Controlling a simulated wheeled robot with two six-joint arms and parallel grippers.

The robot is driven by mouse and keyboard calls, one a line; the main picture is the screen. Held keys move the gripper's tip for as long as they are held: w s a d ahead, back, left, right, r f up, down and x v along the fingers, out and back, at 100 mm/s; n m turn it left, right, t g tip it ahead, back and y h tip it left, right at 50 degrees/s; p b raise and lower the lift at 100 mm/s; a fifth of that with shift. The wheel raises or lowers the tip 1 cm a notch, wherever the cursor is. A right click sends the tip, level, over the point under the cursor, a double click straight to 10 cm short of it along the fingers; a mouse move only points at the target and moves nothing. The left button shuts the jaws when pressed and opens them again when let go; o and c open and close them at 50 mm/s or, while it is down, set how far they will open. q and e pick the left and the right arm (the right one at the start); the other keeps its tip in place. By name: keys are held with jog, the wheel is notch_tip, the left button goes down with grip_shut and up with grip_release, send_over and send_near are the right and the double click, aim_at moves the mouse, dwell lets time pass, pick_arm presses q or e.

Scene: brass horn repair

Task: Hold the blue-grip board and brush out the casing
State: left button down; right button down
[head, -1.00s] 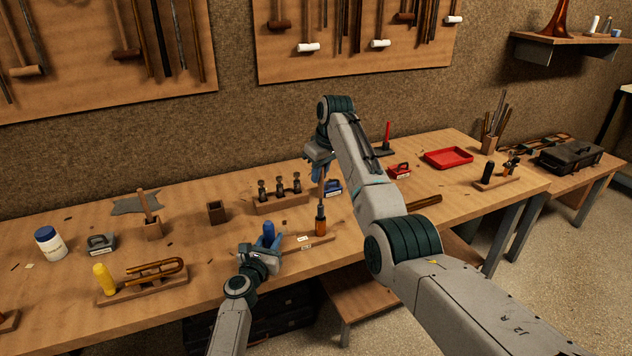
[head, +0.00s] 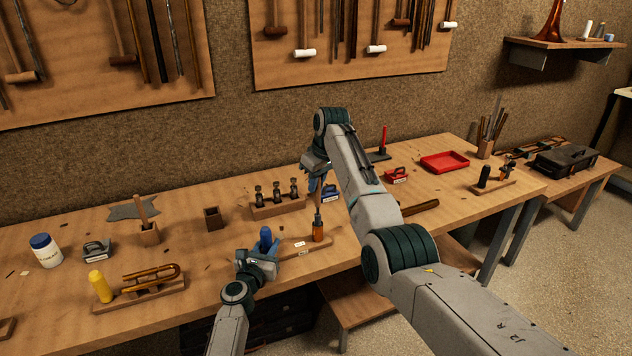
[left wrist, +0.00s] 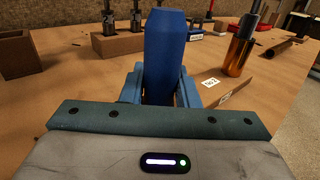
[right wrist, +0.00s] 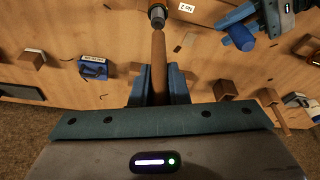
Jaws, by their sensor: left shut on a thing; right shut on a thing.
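My left gripper (head: 262,256) is shut on the upright blue grip (left wrist: 166,55) at the left end of a wooden board (head: 292,250). The board is on the bench near its front edge. A brass-orange casing (head: 318,233) stands upright on the board, right of the grip; it also shows in the left wrist view (left wrist: 238,58). My right gripper (right wrist: 158,88) is shut on the wooden handle of a brush (right wrist: 159,55) above the casing. The handle points down at the casing. A dark piece sits at the casing's top; how deep the brush reaches is hidden.
A rack with several dark-topped pieces (head: 277,207) stands behind the board. A blue labelled block (right wrist: 93,68) is close by. A brass slide on a stand with a yellow grip (head: 98,285) is at left. A red tray (head: 445,162) lies back right.

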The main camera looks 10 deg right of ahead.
aim_at(317, 205)
jog(key=shift+f, duration=1.8)
jog(key=shift+r, duration=2.5)
jog(key=shift+f, duration=2.5)
jog(key=shift+r, duration=2.5)
